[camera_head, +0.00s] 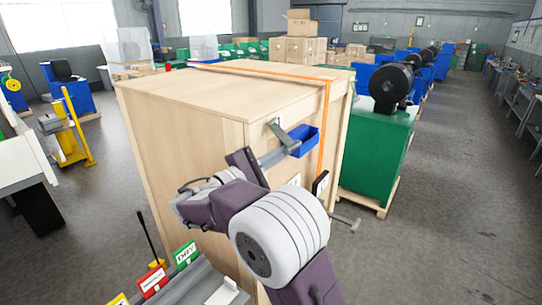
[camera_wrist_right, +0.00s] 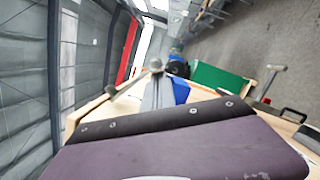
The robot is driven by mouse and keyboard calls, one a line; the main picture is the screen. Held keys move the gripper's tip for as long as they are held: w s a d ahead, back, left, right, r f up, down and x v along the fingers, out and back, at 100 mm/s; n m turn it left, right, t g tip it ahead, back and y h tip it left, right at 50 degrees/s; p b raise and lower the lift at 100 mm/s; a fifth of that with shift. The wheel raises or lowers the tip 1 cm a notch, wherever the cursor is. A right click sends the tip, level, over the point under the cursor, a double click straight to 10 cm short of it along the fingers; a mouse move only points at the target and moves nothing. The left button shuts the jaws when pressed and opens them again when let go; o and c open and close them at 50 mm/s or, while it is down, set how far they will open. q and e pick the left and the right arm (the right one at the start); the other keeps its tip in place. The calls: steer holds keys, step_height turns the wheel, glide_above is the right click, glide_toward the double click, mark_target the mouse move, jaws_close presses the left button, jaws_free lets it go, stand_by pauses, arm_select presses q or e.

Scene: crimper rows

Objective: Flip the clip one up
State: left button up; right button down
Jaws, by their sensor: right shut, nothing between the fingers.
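A large wooden crate (camera_head: 180,150) fills the middle of the head view. A grey metal clip (camera_head: 283,134) is mounted near the top of its right-hand face, its arm slanting down to the right. My right gripper (camera_head: 284,152) is at that clip, just below its arm; its fingers look closed, with no object seen in them. Whether they touch the clip is unclear. In the right wrist view the closed grey fingers (camera_wrist_right: 156,92) point at the crate's edge. A lower metal handle (camera_head: 345,222) sticks out from the crate's right side. My left gripper is not in view.
A blue bin (camera_head: 304,142) sits on the crate face right beside the clip. An orange strap (camera_head: 325,125) runs over the crate, with a black fitting (camera_head: 320,184) lower down. A green machine (camera_head: 375,150) stands close on the right. The floor farther right is clear.

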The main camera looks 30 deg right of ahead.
mark_target(289, 147)
steer(key=n, duration=0.1)
steer(key=s+r+n, duration=0.1)
steer(key=n+t, duration=0.1)
steer(key=n, duration=0.1)
steer(key=shift+s+d+r+p, duration=0.25)
steer(key=shift+s+r+p, duration=0.05)
steer(key=shift+r+p, duration=0.1)
steer(key=shift+s+r, duration=0.25)
steer(key=shift+r, duration=0.15)
steer(key=shift+s+d+r, duration=0.1)
steer(key=shift+d+r, duration=0.15)
steer(key=shift+r, duration=0.15)
steer(key=shift+r, duration=0.15)
